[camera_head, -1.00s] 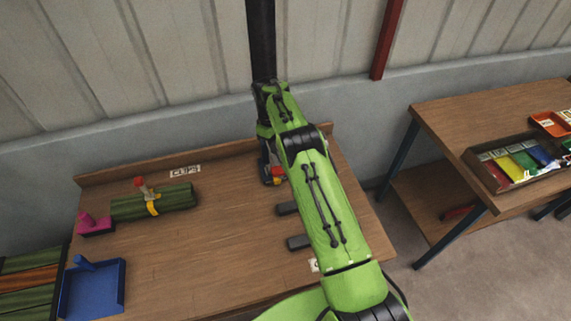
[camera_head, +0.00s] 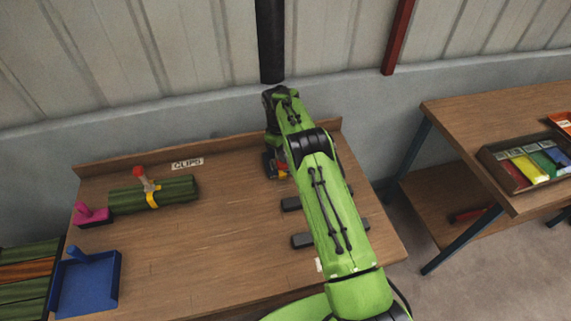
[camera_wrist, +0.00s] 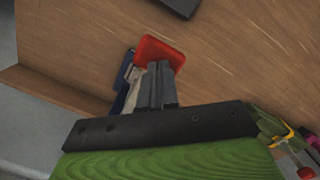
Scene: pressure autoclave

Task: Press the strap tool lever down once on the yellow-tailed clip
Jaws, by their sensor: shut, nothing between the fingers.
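A bundle of green slats (camera_head: 185,189) lies at the left of the bench. A yellow strap (camera_head: 151,195) goes around it, with a small grey piece and a red-ended lever (camera_head: 138,172) standing up on top. The strap (camera_wrist: 284,137) and red end (camera_wrist: 305,173) also show at the right edge of the wrist view. My gripper (camera_wrist: 160,70) is shut and empty at the back right of the bench, far from the bundle. Its fingertips are over or against a red block (camera_wrist: 160,50) with grey and blue parts beside it; contact is unclear. In the head view my arm partly hides this red block (camera_head: 283,169).
A pink stamp-like piece (camera_head: 92,214) and a blue tray (camera_head: 88,285) are at the left. Dark bars (camera_head: 302,241) lie near my arm. A "CLIPS" label (camera_head: 187,163) is at the back. The bench middle is clear. A second table (camera_head: 450,130) with coloured bins stands right.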

